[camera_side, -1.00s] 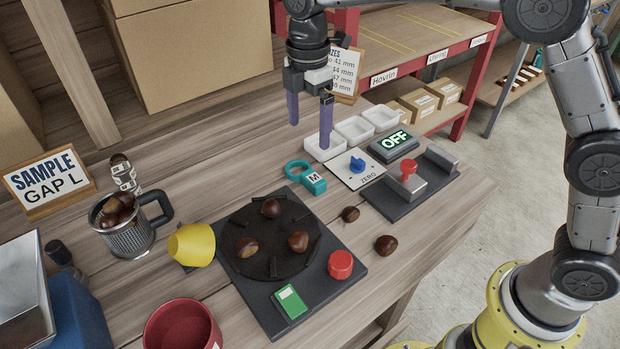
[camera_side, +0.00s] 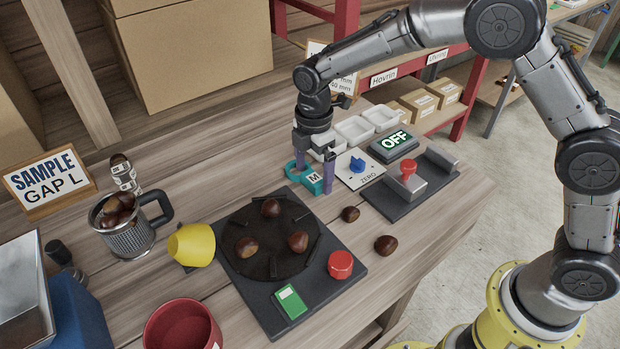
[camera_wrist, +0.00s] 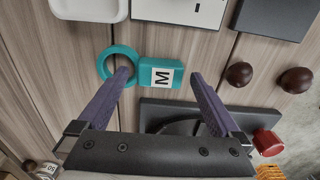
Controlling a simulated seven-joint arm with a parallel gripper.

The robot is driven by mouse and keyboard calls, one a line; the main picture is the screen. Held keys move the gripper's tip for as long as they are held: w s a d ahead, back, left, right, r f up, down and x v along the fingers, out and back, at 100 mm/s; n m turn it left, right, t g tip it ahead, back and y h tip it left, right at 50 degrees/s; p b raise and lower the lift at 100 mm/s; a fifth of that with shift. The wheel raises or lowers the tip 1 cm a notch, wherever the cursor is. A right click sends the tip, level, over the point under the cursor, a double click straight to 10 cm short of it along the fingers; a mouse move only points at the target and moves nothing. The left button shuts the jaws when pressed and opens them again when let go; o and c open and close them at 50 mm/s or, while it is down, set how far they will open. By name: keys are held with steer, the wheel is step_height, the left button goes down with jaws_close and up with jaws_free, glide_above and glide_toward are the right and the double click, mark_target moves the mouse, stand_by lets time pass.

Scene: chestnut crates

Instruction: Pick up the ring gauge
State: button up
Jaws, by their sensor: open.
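The ring gauge is teal, with a round ring and a block handle (camera_side: 313,183) bearing a white tag marked M. It lies on the wooden table behind the dark turntable plate. In the wrist view its ring (camera_wrist: 106,72) is at the left and its handle (camera_wrist: 147,72) at the centre. My gripper (camera_side: 316,180) is low over the gauge, with its two purple fingers open. In the wrist view the fingertips (camera_wrist: 160,75) lie on either side of the handle, one over the ring's inner side. Whether they touch the gauge cannot be told.
A dark plate with a turntable (camera_side: 330,279) holding chestnuts lies in front. Two loose chestnuts (camera_side: 350,214) (camera_side: 385,244) lie to the right.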

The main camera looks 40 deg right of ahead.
mark_target(314, 177)
steer(key=shift+f, duration=0.15)
steer(key=c, duration=1.3)
steer(key=shift+r, duration=0.55)
step_height(314, 177, up, 2)
steer(key=shift+s+r, duration=0.1)
steer(key=shift+r, duration=0.15)
steer(key=s+d+r, duration=0.1)
steer(key=s+r, duration=0.2)
steer(key=s, duration=0.1)
steer(key=s+d+r, duration=0.2)
steer(key=s+r, duration=0.1)
steer(key=s, duration=0.1)
steer(key=s+d+r, duration=0.1)
steer(key=s+r, duration=0.2)
steer(key=s, duration=0.2)
steer(key=shift+s+d+r, duration=0.1)
steer(key=shift+d+r, duration=0.05)
steer(key=shift+r, duration=0.1)
